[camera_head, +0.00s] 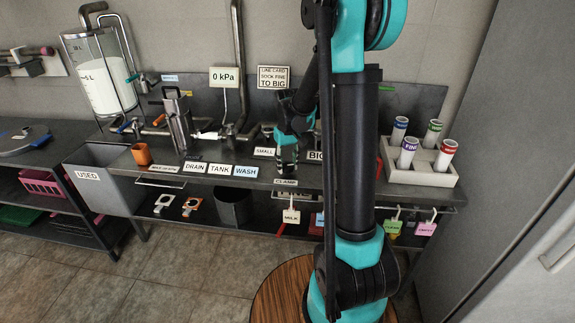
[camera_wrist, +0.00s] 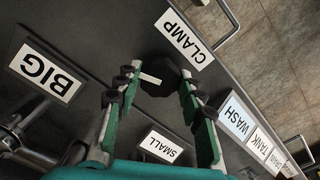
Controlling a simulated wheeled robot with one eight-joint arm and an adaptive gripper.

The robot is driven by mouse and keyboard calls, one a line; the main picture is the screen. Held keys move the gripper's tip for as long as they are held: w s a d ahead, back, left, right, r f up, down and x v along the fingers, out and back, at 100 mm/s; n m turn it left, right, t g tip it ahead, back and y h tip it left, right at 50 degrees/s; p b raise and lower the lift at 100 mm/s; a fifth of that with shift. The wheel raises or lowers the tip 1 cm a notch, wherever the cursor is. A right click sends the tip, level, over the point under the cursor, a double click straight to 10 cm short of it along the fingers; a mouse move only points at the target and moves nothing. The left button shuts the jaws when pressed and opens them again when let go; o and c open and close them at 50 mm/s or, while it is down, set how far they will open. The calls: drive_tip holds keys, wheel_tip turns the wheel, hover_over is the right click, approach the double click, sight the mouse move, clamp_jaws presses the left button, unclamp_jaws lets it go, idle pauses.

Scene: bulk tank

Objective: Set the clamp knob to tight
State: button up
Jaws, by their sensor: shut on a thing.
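The clamp knob (camera_wrist: 161,76) is a dark round knob with a white pointer mark, beside the CLAMP label (camera_wrist: 184,39) in the wrist view. The mark lies on the left side of the knob in that view. My gripper (camera_wrist: 158,82) has one finger on each side of the knob and is shut on it. In the head view my gripper (camera_head: 288,158) points down at the bench front above the CLAMP label (camera_head: 286,182); the knob is mostly hidden there. No tight or loose marking is readable.
SMALL (camera_wrist: 161,147) and BIG (camera_wrist: 46,73) labels lie near the knob in the wrist view. DRAIN, TANK and WASH labels (camera_head: 220,169) are to the left. A white rack (camera_head: 398,174) with several tubes stands right. Hanging tags (camera_head: 291,216) line the front rail.

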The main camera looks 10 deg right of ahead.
sight(288, 166)
drive_tip(key=n, duration=1.2)
idle(0.5)
drive_tip(key=o, duration=1.2)
drive_tip(key=shift+c, duration=0.2)
drive_tip(key=shift+r, duration=0.1)
wheel_tip(288, 166, up, 12)
